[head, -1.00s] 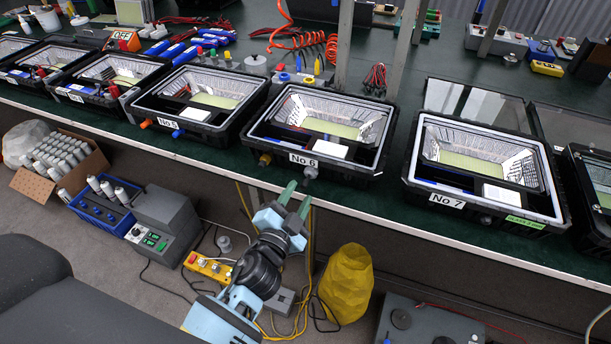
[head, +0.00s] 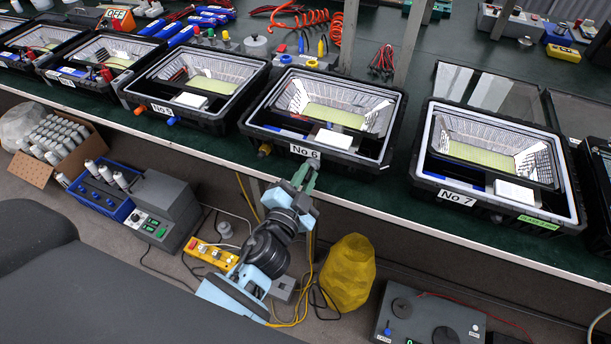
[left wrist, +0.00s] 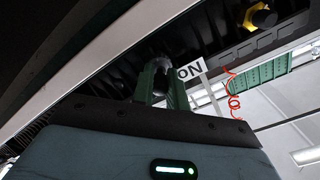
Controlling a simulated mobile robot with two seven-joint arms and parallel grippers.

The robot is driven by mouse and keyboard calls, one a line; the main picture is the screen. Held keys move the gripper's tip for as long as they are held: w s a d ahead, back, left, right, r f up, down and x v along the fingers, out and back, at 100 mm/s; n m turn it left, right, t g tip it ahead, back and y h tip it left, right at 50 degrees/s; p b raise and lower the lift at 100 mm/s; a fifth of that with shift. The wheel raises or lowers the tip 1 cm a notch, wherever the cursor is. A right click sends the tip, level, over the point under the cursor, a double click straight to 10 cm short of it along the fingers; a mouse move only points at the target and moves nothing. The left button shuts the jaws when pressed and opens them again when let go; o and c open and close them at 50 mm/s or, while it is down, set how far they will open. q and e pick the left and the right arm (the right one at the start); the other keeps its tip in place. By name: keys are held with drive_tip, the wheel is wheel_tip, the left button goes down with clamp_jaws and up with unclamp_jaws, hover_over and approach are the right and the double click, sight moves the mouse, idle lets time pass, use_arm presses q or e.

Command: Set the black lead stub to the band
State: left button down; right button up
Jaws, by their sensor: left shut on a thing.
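My left gripper (head: 304,178) reaches up to the front wall of the floodlight housing No 6 (head: 250,118), just under its white label (head: 305,151). Its green fingers are shut on a small dark stub, which they hide in the head view. In the left wrist view, the dark stub (left wrist: 160,66) shows between the fingertips (left wrist: 163,82), close to the housing wall. Its far end is in shadow, and I cannot tell how it sits against the housing. I cannot make out a band. My right gripper is not in view.
Housing No 7 (head: 420,150) stands to the right, No 5 to the left. The bench edge runs just below. A yellow sack (head: 347,275) and a grey box (head: 430,315) stand below.

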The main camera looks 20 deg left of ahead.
use_arm(q)
drive_tip(key=shift+s, duration=0.7)
drive_tip(key=c, duration=1.4)
unclamp_jaws()
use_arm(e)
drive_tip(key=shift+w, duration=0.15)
